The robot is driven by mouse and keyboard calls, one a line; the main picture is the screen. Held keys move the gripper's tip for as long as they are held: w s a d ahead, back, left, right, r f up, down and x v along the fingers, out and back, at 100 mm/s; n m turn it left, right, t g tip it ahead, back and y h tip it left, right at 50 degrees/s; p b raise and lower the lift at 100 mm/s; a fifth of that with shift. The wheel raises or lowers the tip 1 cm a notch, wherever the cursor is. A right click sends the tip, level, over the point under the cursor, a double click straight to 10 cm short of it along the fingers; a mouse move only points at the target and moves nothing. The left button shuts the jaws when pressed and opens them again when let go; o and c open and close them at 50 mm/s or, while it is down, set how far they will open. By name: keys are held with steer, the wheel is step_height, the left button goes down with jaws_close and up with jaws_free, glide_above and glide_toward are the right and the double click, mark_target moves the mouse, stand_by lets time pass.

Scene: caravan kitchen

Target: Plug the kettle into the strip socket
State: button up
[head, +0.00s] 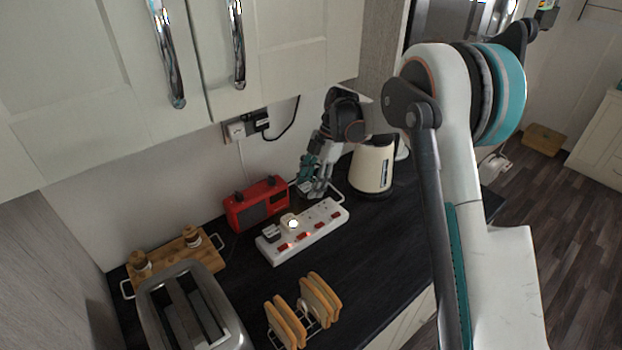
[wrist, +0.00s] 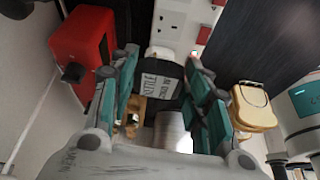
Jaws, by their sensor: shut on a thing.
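The white strip socket (head: 318,228) lies on the dark worktop, with red switches along one side. The strip also shows at the top of the wrist view (wrist: 180,22). My gripper (head: 316,186) is beside the far-right end of the strip. In the wrist view its fingers are shut on a black plug (wrist: 163,84) with a label that seems to read kettle. The plug's pins are hidden. The cream kettle (head: 373,166) stands behind, to the right.
A red radio (head: 257,203) stands left of my gripper, behind the strip. A toaster (head: 190,310), a toast rack (head: 302,312) and a wooden tray (head: 170,259) with jars are nearer. Wall cupboards (head: 283,50) overhang the worktop. A wall socket (head: 238,130) holds plugs.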

steer(key=shift+f+b, duration=1.35)
steer(key=shift+f, duration=1.5)
steer(key=shift+f+b, duration=0.65)
steer(key=shift+f, duration=0.25)
steer(key=shift+f+b, duration=0.8)
steer(key=shift+s+f, duration=0.15)
steer(key=shift+f, duration=0.1)
steer(key=shift+s+d+f+b, duration=0.1)
steer(key=shift+f+b, duration=0.15)
steer(key=shift+b, duration=0.1)
jaws_close()
steer(key=shift+c, duration=2.4)
jaws_free()
steer(key=shift+f, duration=0.1)
steer(key=shift+o, duration=0.3)
